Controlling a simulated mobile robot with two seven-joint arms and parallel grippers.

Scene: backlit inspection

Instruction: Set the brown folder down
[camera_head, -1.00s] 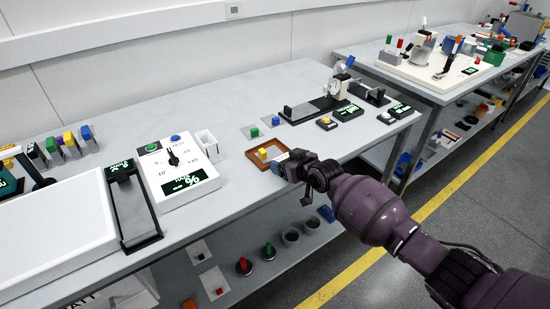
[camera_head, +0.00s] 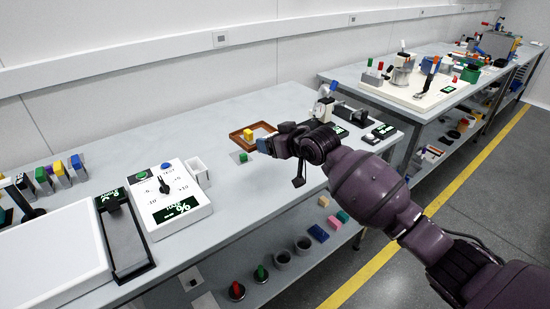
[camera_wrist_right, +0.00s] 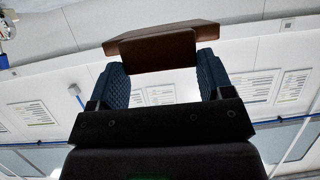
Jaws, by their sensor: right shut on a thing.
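The brown folder (camera_head: 237,140) shows in the head view as a shallow, rimmed brown tray shape with a yellow block (camera_head: 248,134) inside it. It is over the back part of the grey bench, behind a small green block (camera_head: 243,157). I cannot tell whether it touches the bench. My right gripper (camera_head: 266,145) is at its right front edge and shut on it. In the right wrist view the brown folder (camera_wrist_right: 158,50) sits between the two blue ribbed fingers of the gripper (camera_wrist_right: 160,85). My left gripper is not in view.
A white panel with a dial (camera_head: 176,214) and a white open box (camera_head: 197,172) stand left of the folder. A gauge (camera_head: 322,108) stands to the right. The bench (camera_head: 150,135) is bare behind the panel. A lower shelf holds several small parts.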

